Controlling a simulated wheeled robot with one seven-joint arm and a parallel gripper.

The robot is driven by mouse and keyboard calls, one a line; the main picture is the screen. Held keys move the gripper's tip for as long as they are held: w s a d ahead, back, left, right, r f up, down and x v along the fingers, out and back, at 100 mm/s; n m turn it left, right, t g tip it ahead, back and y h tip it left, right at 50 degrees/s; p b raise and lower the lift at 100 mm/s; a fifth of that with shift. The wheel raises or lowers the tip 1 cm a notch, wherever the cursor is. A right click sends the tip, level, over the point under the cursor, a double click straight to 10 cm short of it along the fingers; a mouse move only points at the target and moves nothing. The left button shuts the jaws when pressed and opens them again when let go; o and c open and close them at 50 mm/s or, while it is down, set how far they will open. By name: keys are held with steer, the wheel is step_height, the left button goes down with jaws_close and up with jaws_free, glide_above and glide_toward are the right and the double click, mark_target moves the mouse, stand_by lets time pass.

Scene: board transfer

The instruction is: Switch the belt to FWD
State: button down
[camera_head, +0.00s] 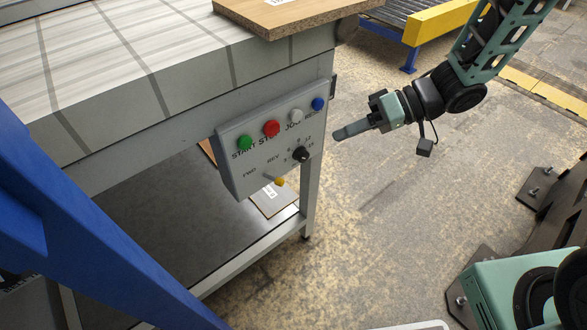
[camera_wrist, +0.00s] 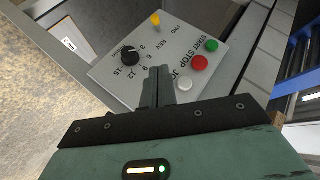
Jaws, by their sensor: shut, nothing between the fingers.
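The grey control box (camera_head: 262,150) hangs on the side of the belt frame. Its belt switch is a small lever with a yellow tip (camera_head: 280,181) low on the face, near the FWD and REV labels; which way it is set I cannot tell. The yellow lever (camera_wrist: 155,20) also shows at the top of the wrist view. My gripper (camera_head: 338,135) is shut and empty, to the right of the box and apart from it. In the wrist view my fingertips (camera_wrist: 160,72) appear in front of the panel, near the black knob (camera_wrist: 131,56).
Green START (camera_head: 245,142), red STOP (camera_head: 271,128), white JOG (camera_head: 296,115) and blue RESET (camera_head: 318,103) buttons line the box's upper part. A brown board (camera_head: 300,22) lies on the belt above. A blue post (camera_head: 70,230) stands at left. Floor right of the box is open.

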steer(key=b, duration=0.4)
glide_toward(272, 179)
steer(key=w+a, duration=0.2)
steer(key=shift+w+a+f, duration=0.25)
steer(key=shift+w, duration=0.05)
steer(key=shift+s+a+f+b, duration=0.3)
steer(key=shift+s+f+b, duration=0.2)
steer(key=shift+s, duration=0.05)
steer(key=shift+s+a+f+b, duration=0.35)
steer(key=shift+s+f+b, duration=0.15)
steer(key=shift+f, duration=0.05)
